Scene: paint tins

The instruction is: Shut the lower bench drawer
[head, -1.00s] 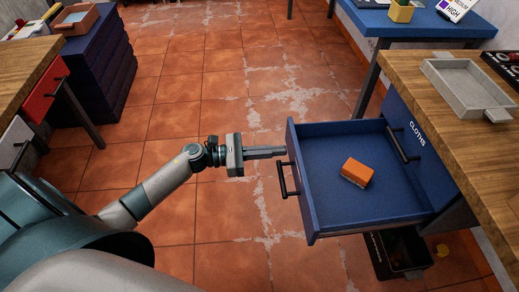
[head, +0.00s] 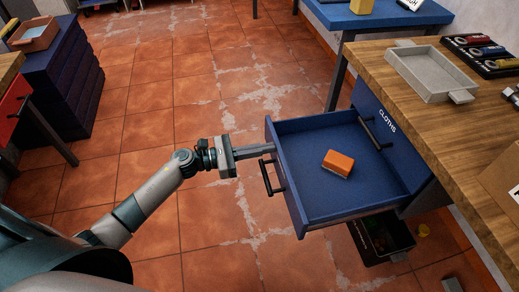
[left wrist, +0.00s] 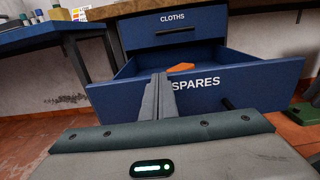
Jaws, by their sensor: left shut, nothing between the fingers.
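The lower bench drawer (head: 325,205) is blue and stands pulled far out. Its front reads "SPARES" in the left wrist view (left wrist: 240,82), with a dark bar handle (head: 272,177). An orange block (head: 338,162) lies inside. The upper drawer (head: 400,135), labelled "CLOTHS", is shut above it. My left gripper (head: 270,149) is shut and empty. Its fingertips are at the outer face of the lower drawer's front, beside the handle; I cannot tell whether they touch. In the left wrist view the fingers (left wrist: 158,82) point at the front, left of the lettering. My right gripper is not in view.
The wooden bench top (head: 455,130) bears a grey tray (head: 432,85) and a black rack of tins (head: 485,52). A black crate (head: 385,240) stands on the floor under the drawer. Tiled floor (head: 150,140) left of the drawer is clear.

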